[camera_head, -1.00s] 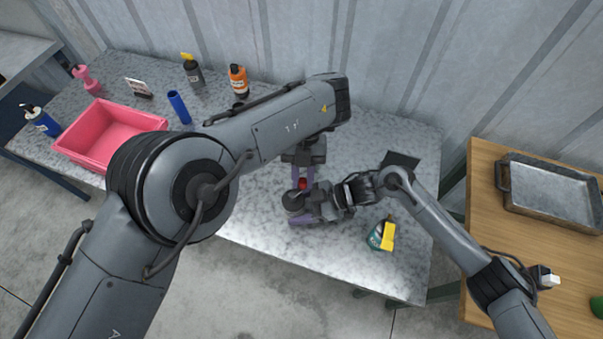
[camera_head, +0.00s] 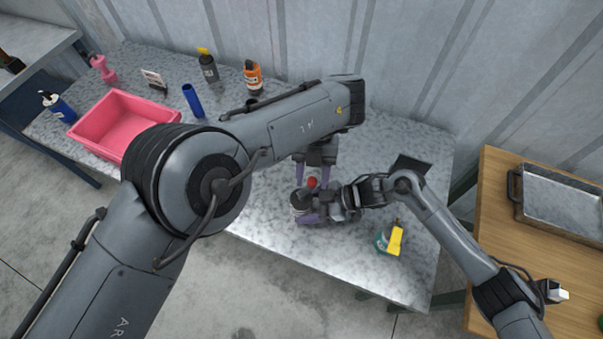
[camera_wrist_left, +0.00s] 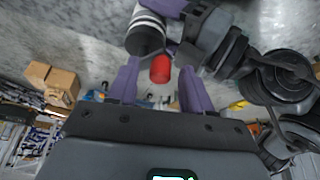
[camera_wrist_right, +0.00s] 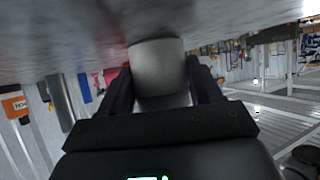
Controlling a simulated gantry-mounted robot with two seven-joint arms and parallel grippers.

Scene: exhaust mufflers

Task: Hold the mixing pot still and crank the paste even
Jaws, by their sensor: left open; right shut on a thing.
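The mixing pot (camera_head: 300,204) stands on the grey speckled table, a small dark and pale cylinder. A red crank knob (camera_head: 312,182) sits at its upper side. My right gripper (camera_head: 311,207) is shut on the pot from the right; in the right wrist view the pot (camera_wrist_right: 158,72) shows as a pale cylinder between the jaws. My left gripper (camera_head: 312,180) points down over the knob and is open. In the left wrist view the red knob (camera_wrist_left: 160,69) lies between the spread purple fingers, with gaps beside it. The paste cannot be seen.
A green bottle with a yellow top (camera_head: 390,238) stands right of the pot near the front edge. A pink tray (camera_head: 78,131), a blue cylinder (camera_head: 193,101) and several bottles stand at the left. A wooden table with a metal tray (camera_head: 562,203) is at the right.

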